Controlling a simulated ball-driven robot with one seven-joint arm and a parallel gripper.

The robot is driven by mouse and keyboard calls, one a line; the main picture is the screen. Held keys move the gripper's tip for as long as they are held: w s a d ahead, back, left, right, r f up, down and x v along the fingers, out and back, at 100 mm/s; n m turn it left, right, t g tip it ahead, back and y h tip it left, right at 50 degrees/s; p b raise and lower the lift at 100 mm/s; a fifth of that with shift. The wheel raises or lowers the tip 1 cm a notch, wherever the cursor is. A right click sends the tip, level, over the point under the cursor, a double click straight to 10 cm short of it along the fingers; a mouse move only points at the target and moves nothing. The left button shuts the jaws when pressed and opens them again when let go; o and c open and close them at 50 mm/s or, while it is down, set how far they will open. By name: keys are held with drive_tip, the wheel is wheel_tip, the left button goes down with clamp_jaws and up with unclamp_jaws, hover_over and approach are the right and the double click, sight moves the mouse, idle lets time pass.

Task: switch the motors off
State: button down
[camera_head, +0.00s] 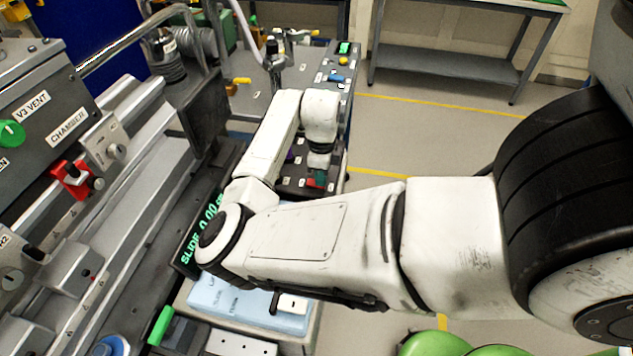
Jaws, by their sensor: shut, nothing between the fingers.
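My white arm reaches across the view and bends down to my gripper (319,162), which is small and partly hidden by the wrist. It is shut and empty. It points down at a red and green control (316,180) on a dark control panel (297,183) with small white labels. I cannot tell whether the fingertips touch this control. The labels are too small to read, so I cannot tell which control is for the motors. My forearm hides part of the panel. A purple control (289,157) shows left of my gripper.
A grey panel (322,92) behind carries green, blue and yellow controls. A display (200,232) reads "SLIDE 0.00" and is partly hidden by my arm. Left stands the chamber equipment (70,125) with a red clamp-like part (72,178). Floor (420,140) to the right is clear up to a shelf (450,65).

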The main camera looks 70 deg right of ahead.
wheel_tip(320, 180, up, 7)
drive_tip(key=p, duration=0.5)
drive_tip(key=shift+p, duration=0.3)
drive_tip(key=shift+s, duration=0.15)
idle(0.5)
